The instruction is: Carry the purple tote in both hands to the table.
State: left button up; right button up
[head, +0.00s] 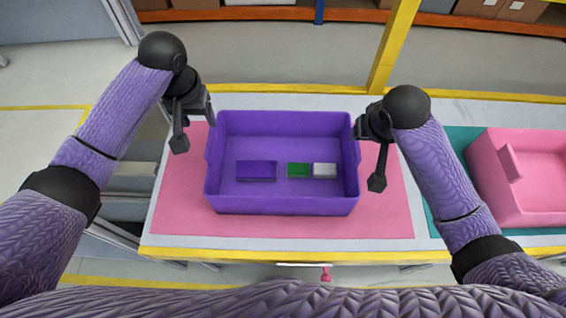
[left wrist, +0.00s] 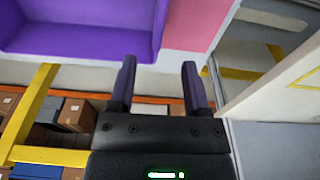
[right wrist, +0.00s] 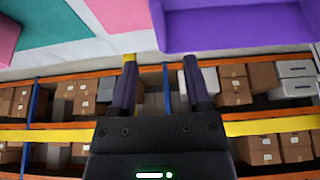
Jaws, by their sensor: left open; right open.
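The purple tote (head: 282,205) stands upright on a pink mat (head: 180,215) on the table (head: 290,254) in the head view. It holds a purple block (head: 256,171), a green block (head: 298,170) and a white block (head: 325,170). My left gripper (head: 192,128) is open and empty, just beyond the tote's left side. My right gripper (head: 374,160) is open and empty, just off its right side. The tote also shows at the upper left in the left wrist view (left wrist: 85,40) and at the upper right in the right wrist view (right wrist: 235,30), apart from the fingers.
A pink tote (head: 515,211) stands on a teal mat (head: 446,150) at the right. A yellow post (head: 394,45) rises behind the table's far edge. Shelves with cardboard boxes (head: 480,8) are further back. Grey floor lies between the shelves and the table.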

aim_at(209, 140)
pick_arm(q)
jog(key=f, duration=0.6)
jog(key=w+f, duration=0.1)
jog(key=f, duration=0.3)
jog(key=shift+w, duration=0.1)
pick_arm(e)
jog(key=x, duration=1)
jog(key=shift+r, duration=0.1)
pick_arm(q)
grip_shut()
pick_arm(e)
grip_shut()
pick_arm(q)
jog(key=shift+r, duration=0.1)
pick_arm(e)
jog(key=shift+d, duration=0.1)
